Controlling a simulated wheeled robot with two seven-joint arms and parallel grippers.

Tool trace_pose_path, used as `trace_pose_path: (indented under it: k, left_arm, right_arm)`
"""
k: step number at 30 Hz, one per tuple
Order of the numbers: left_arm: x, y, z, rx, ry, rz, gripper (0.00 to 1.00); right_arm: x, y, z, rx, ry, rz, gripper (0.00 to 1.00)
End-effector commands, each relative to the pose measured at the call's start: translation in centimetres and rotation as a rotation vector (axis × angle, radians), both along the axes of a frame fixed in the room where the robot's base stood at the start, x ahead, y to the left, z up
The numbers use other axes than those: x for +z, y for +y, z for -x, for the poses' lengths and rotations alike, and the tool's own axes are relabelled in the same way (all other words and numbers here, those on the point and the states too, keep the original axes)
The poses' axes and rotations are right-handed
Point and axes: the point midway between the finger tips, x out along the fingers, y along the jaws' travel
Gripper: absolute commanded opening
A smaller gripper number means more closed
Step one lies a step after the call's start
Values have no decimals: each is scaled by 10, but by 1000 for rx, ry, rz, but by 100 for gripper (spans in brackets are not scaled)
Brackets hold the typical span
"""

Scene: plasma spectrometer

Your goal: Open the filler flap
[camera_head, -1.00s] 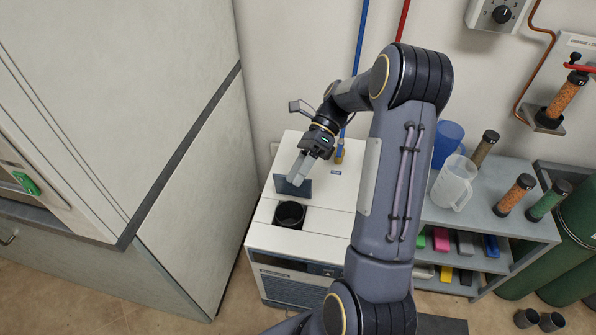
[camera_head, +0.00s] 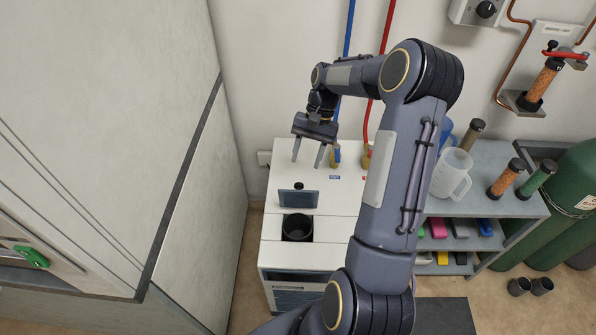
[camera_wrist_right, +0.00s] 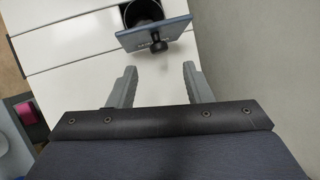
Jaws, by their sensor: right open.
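The filler flap (camera_head: 298,198) is a small blue-grey plate with a dark knob, on top of the white cabinet (camera_head: 278,247). It stands raised behind the round black filler opening (camera_head: 298,228), which is uncovered. In the right wrist view the flap (camera_wrist_right: 158,33) shows its knob, with part of the dark opening (camera_wrist_right: 140,12) beyond it. My right gripper (camera_head: 307,160) is open and empty, above and behind the flap, apart from it. In the wrist view its two fingers (camera_wrist_right: 158,80) are spread with only white cabinet top between them. My left gripper is not in view.
Blue and red hoses (camera_head: 387,40) rise at the wall behind the cabinet. A shelf (camera_head: 497,205) at the right holds a clear jug (camera_head: 452,174) and orange and green cartridges. A large grey cabinet (camera_head: 165,200) stands close on the left.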

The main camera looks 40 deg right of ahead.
Motion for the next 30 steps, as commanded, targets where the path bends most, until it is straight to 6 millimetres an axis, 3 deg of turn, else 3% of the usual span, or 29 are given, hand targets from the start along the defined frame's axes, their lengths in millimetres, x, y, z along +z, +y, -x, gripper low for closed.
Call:
trace_pose_path:
  k: [16, 27, 30]
  left_arm:
    - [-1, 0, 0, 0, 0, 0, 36]
    - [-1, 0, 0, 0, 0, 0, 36]
    - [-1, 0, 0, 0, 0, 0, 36]
  right_arm:
    - [-64, 26, 8, 31, -16, 4, 46]
    - [-71, 29, 9, 29, -18, 5, 46]
    - [-71, 29, 9, 29, -18, 5, 35]
